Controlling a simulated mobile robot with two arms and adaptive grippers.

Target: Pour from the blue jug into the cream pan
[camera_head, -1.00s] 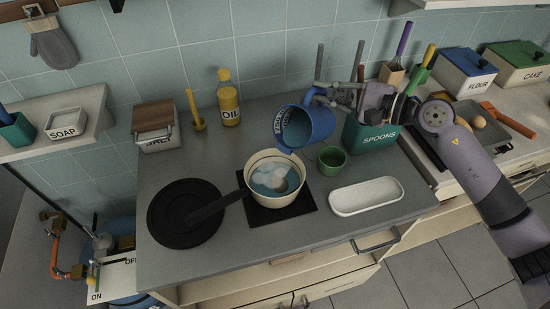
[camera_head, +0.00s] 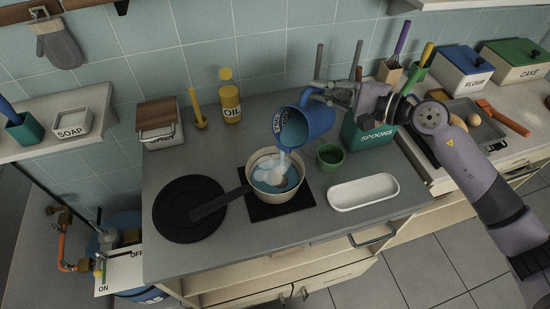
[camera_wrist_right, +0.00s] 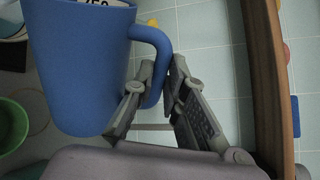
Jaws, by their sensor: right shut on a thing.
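The blue jug (camera_head: 314,122) is tilted to the left above the cream pan (camera_head: 252,166), and a whitish stream runs from its mouth into the pan. The pan holds blue liquid with white patches and sits on a dark square plate (camera_head: 298,203), its dark handle pointing left. My right gripper (camera_head: 326,92) is shut on the jug's handle; in the right wrist view the fingers (camera_wrist_right: 158,92) close around the handle of the jug (camera_wrist_right: 82,70). The jug's inside is only partly seen. My left gripper is not in view.
A round black plate (camera_head: 188,222) lies under the pan's handle. The teal spoons holder (camera_head: 374,138) stands behind right, near my arm. An oil bottle (camera_head: 230,98) stands at the back.

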